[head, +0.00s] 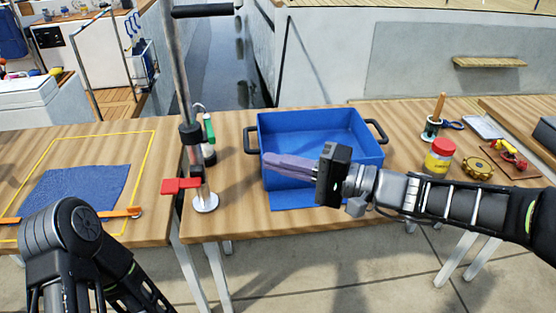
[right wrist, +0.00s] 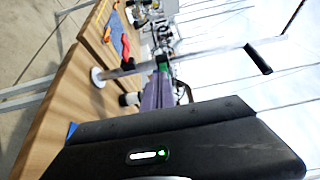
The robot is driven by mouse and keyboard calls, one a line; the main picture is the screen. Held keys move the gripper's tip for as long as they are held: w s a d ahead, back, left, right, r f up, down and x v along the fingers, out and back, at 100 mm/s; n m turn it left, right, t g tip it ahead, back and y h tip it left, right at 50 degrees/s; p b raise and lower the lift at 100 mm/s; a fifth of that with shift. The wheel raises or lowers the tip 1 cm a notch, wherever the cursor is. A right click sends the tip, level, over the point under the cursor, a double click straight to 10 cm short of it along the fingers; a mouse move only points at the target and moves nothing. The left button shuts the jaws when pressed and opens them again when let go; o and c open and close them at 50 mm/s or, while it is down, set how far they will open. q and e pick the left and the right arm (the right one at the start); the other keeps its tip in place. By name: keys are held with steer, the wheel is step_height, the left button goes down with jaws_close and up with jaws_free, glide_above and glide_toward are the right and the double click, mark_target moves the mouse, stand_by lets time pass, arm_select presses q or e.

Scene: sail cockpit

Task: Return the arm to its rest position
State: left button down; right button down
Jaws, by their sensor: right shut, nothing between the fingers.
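My right arm comes in from the right in the head view. Its gripper (head: 270,165) has purple fingers pressed together, pointing left, with nothing between them. It is in front of the blue bin (head: 345,122), hiding part of its inside and front wall from the camera. In the right wrist view the purple fingers (right wrist: 156,92) show beyond the dark gripper body. My left arm (head: 75,245) shows at the lower left; its gripper is out of view.
A metal pole (head: 177,75) with a red clamp (head: 181,186) stands left of the bin. A blue cloth (head: 80,188) lies on the left table. A red-lidded jar (head: 440,157) and a brass-coloured gear-like piece (head: 478,168) are on the right, near my right forearm.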

steer(key=s+f+m+g+h+p, duration=0.1)
steer(key=s+f+g+h+p, duration=0.15)
steer(key=f, duration=0.85)
steer(key=s+f+g+h+p, duration=0.1)
steer(key=s+f+g+h, duration=0.15)
steer(key=f, duration=0.85)
steer(key=s+d+f+n+g+h+p, duration=0.1)
steer(key=s+f+n+h+p, duration=0.1)
steer(key=s+f, duration=0.6)
steer(key=s+d+f+n+h+p, duration=0.1)
steer(key=s+f+h, duration=0.4)
steer(key=f, duration=0.9)
steer(key=s+d+n, duration=0.1)
steer(key=s, duration=0.1)
steer(key=shift+s+d+g+p, duration=0.2)
steer(key=shift+s+g+p, duration=0.2)
steer(key=shift+f, duration=0.1)
